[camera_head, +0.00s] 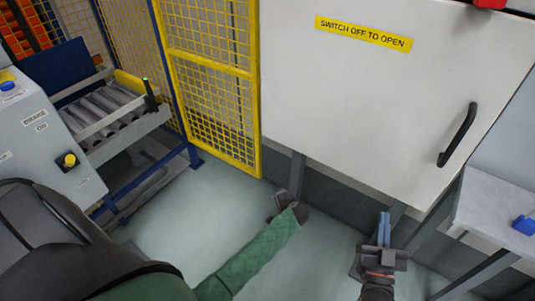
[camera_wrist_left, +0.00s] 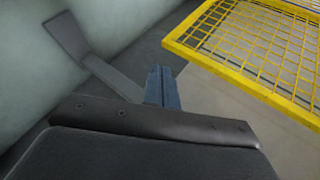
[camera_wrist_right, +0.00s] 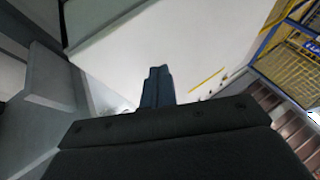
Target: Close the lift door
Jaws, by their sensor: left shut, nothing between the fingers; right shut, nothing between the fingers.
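A yellow mesh door (camera_head: 213,75), which I take to be the lift door, stands beside a blue post, its lower edge above the floor. Its free-looking right edge is near the white cabinet; I cannot tell whether they touch. My left gripper (camera_head: 284,203) is low, below and right of the door's bottom corner, its fingers barely visible. In the left wrist view its blue fingers (camera_wrist_left: 162,86) are shut and empty, with the mesh door (camera_wrist_left: 250,45) to the right, apart. My right gripper (camera_head: 384,228) is shut and empty below the white cabinet; its fingers (camera_wrist_right: 157,86) point toward the white panel.
The white cabinet (camera_head: 380,100) has a yellow sign (camera_head: 363,33) and a black handle (camera_head: 457,135). A roller conveyor (camera_head: 115,105) and a grey control box (camera_head: 45,135) stand left. A table (camera_head: 500,205) stands right. The floor (camera_head: 190,215) before the door is clear.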

